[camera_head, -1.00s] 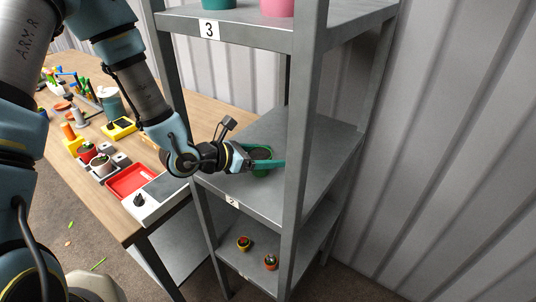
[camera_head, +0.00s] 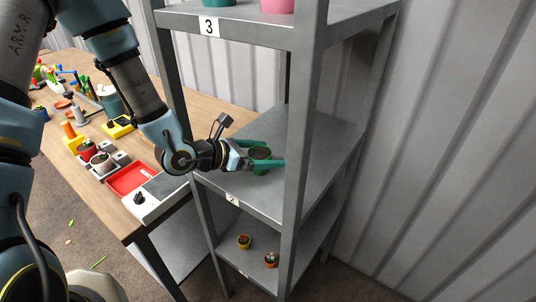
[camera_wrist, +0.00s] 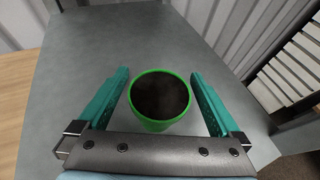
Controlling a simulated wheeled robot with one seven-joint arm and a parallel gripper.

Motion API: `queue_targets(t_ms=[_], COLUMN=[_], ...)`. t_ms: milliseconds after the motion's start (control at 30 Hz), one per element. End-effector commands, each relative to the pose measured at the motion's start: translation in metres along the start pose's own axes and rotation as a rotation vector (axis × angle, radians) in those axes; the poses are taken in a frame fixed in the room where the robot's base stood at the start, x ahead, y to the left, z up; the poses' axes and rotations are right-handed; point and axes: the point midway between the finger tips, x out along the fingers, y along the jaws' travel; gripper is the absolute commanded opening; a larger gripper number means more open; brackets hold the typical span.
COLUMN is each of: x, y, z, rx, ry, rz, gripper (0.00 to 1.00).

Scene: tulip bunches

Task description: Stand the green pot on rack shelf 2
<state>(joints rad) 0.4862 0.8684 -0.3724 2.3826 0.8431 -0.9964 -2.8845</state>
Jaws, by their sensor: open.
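The green pot (camera_head: 261,158), filled with dark soil, stands upright on rack shelf 2 (camera_head: 270,203), the level with the "2" label. In the wrist view the green pot (camera_wrist: 160,99) sits between the two teal fingers with a visible gap on each side. My gripper (camera_head: 264,154) is open around the pot, low over the shelf; it also shows in the wrist view (camera_wrist: 160,95). The pot's base is mostly hidden.
A grey rack post (camera_head: 304,130) stands just right of the fingertips. Shelf 3 (camera_head: 240,30) is above, with teal and pink pots. Small potted plants (camera_head: 257,250) stand on the shelf below. A wooden bench (camera_head: 120,215) with a red tray (camera_head: 130,179) is at left. Shelf 2 is clear behind the pot.

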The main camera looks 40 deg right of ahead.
Motion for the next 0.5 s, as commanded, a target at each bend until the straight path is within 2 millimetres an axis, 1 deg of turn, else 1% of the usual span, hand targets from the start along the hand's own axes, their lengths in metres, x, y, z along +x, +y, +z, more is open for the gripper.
queue_targets(t_ms=[33,300,400,433,500], x=[-0.009,-0.066,-0.084,-0.090,-0.098], y=[0.002,0.002,0.001,0.001,0.001], z=[-0.001,-0.001,-0.001,0.003,0.004], rx=[-0.001,-0.001,0.000,-0.003,-0.004], ry=[0.000,0.000,0.001,0.001,0.001], rz=[0.006,0.008,0.006,0.005,0.003], gripper=[1.00,1.00,1.00,1.00,1.00])
